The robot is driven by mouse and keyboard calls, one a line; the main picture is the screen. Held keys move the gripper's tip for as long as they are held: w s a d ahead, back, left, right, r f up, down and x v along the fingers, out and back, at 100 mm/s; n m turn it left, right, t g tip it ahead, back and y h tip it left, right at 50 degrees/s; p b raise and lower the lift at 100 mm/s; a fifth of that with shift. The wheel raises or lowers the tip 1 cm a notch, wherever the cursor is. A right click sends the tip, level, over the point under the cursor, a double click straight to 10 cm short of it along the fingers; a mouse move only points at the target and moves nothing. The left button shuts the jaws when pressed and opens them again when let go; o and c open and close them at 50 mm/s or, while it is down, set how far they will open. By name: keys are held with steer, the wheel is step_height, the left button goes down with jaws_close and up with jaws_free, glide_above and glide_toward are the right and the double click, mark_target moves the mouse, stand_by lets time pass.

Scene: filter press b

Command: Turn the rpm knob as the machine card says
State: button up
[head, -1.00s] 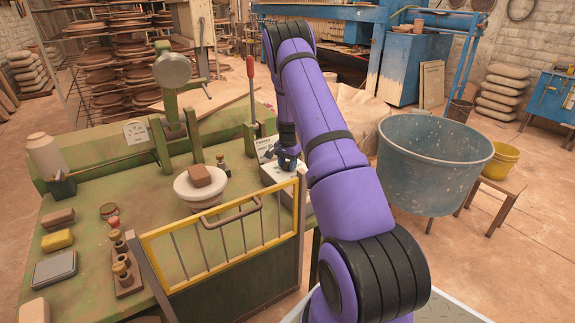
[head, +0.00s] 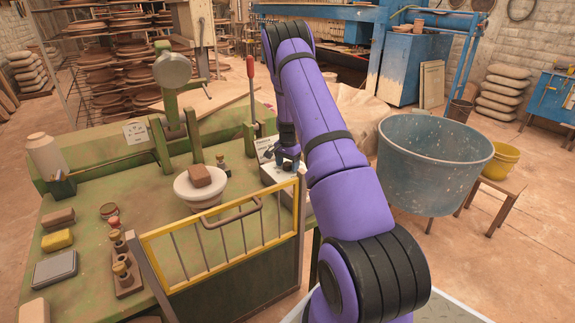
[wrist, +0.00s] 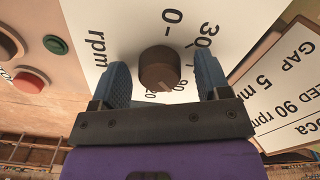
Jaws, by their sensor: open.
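The brown round rpm knob (wrist: 158,68) sits on a white dial plate (wrist: 128,22) in the wrist view. The plate carries "rpm", "0", "30" and further numbers, partly covered by the knob and fingers. My gripper (wrist: 161,72) is open, with one blue finger on each side of the knob and a visible gap to it on both sides. Where the knob points is hard to tell. The machine card (wrist: 285,95) is at the right, partly cut off; it reads "GAP 5 mm" and "90 rpm". In the head view my gripper (head: 287,161) is over the control box (head: 281,177).
A red button (wrist: 30,80) and a green button (wrist: 55,45) lie left of the dial. A yellow guard gate (head: 225,222) stands before the bench.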

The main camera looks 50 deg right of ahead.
mark_target(287, 164)
step_height(287, 164, up, 11)
stand_by(0.5)
steer(key=shift+f, duration=0.1)
stand_by(0.3)
steer(key=s+a+r+n+t, duration=0.1)
steer(key=s+a+r+n, duration=0.3)
steer(key=a+r, duration=0.85)
steer(key=s+a+r+n+t, duration=0.25)
steer(key=s+a+r, duration=0.25)
steer(key=a+r, duration=0.8)
steer(key=s+a+r+n, duration=0.65)
steer(key=s+a, duration=0.35)
steer(key=s, duration=0.3)
steer(key=s+a+f+n+t, duration=0.1)
steer(key=s+a+n, duration=0.2)
steer(key=s, duration=1)
steer(key=shift+a+f+t, duration=0.2)
steer(key=shift+a+t, duration=0.15)
steer(key=shift+a, duration=0.85)
